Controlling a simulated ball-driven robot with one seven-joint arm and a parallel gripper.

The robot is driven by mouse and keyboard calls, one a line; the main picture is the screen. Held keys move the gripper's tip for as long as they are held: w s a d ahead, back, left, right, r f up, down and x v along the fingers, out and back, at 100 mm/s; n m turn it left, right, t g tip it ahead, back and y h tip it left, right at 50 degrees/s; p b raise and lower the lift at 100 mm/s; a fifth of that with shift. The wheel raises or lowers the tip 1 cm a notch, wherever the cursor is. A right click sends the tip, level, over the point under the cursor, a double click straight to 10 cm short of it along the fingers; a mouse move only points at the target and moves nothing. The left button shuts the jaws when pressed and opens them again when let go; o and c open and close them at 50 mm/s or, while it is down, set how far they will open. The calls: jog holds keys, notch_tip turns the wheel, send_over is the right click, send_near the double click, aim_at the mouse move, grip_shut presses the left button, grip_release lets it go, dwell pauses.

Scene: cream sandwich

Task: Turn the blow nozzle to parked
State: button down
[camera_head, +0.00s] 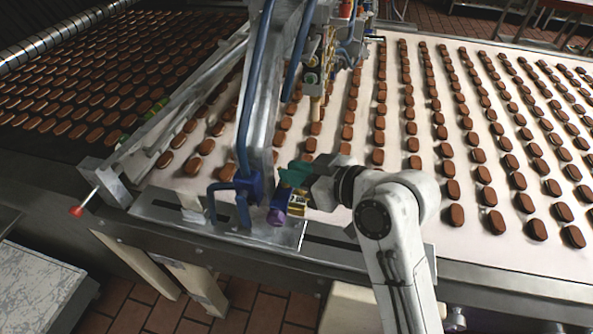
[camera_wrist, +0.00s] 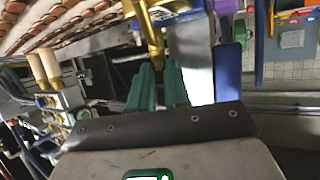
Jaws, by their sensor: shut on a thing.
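A brass-coloured bent tube, which looks like the blow nozzle (camera_wrist: 150,32), comes down from the top of the wrist view. Its lower end reaches between the green fingertips of my gripper (camera_wrist: 158,72). The fingers are shut on it with a narrow gap between them. In the head view my gripper (camera_head: 291,176) is beside the grey metal upright, just right of a blue clamp (camera_head: 248,186). The nozzle is mostly hidden there by the fingers and the upright. No mark for the parked position can be made out.
A white conveyor belt (camera_head: 330,190) carries rows of brown biscuits under and right of my arm. The grey upright (camera_head: 258,120) and a blue hose stand close to my gripper. A red-tipped lever (camera_head: 77,210) sticks out at the left. Tiled floor lies in front.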

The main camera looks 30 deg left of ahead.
jog(key=shift+f+b, duration=0.1)
jog(key=shift+b, duration=0.3)
jog(key=shift+w+a+n+g+h+b, duration=0.15)
jog(key=shift+w+n+g+h+b, duration=0.4)
jog(key=shift+n+g+b, duration=1.55)
jog(key=shift+w+a+n+g+h+b, duration=0.2)
jog(key=shift+n+g+h+b, duration=0.6)
jog(key=shift+n+g+b, duration=1.35)
jog(key=shift+w+a+n+g+h+b, duration=0.1)
jog(key=shift+w+n+g+h+b, duration=0.45)
jog(key=shift+n+g+b, duration=1.55)
jog(key=shift+m+h+b, duration=0.25)
jog(key=shift+h+b, duration=0.35)
jog(key=shift+b, duration=0.35)
jog(key=c, duration=1.2)
grip_release()
jog(key=shift+a, duration=0.1)
jog(key=shift+c, duration=0.2)
